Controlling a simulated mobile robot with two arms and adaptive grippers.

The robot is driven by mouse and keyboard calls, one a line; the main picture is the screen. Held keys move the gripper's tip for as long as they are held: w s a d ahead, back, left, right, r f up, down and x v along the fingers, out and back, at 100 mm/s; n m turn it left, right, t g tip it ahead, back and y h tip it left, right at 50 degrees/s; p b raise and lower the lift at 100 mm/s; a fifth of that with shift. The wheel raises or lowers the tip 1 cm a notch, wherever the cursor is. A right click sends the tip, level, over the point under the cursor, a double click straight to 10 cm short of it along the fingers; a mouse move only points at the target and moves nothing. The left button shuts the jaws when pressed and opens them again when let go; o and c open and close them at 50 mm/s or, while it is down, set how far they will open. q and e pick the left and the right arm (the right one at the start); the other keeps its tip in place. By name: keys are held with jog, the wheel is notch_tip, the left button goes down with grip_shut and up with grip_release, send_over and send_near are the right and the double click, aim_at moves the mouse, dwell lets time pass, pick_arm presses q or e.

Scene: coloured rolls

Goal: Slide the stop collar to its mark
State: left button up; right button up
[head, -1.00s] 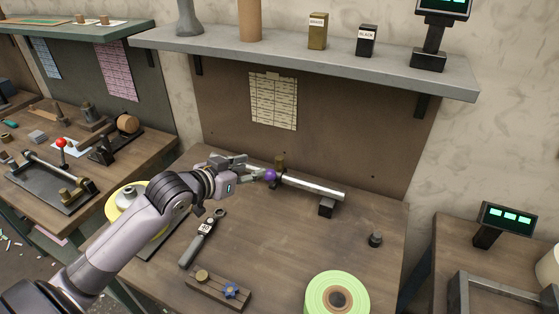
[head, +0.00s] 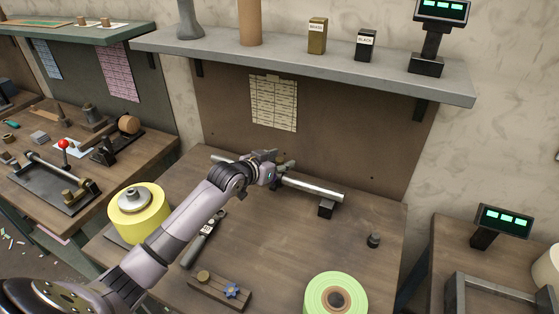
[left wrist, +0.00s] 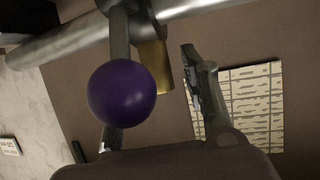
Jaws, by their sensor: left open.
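A pale metal shaft (head: 315,188) lies across the back of the bench on dark supports (head: 326,208). In the left wrist view the shaft (left wrist: 190,12) crosses the top. A purple ball (left wrist: 122,93) on a dark stem (left wrist: 119,32) hangs in front of it, and a brass piece (left wrist: 155,68) sits behind. My left gripper (head: 284,165) is at the shaft, left of its middle. In the wrist view its open fingers lie on either side behind or beside the ball; contact is unclear. The head view hides the ball. I cannot make out the stop collar or mark. My right gripper is out of view.
A yellow roll (head: 150,212) stands at the bench's left and a green roll (head: 320,291) at the front. A dark tool (head: 203,239), a wooden block (head: 217,290) with a blue knob and a small dark weight (head: 373,240) lie around.

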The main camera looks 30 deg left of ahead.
pick_arm(q)
jog(key=shift+c, duration=0.5)
grip_shut()
dwell(0.4)
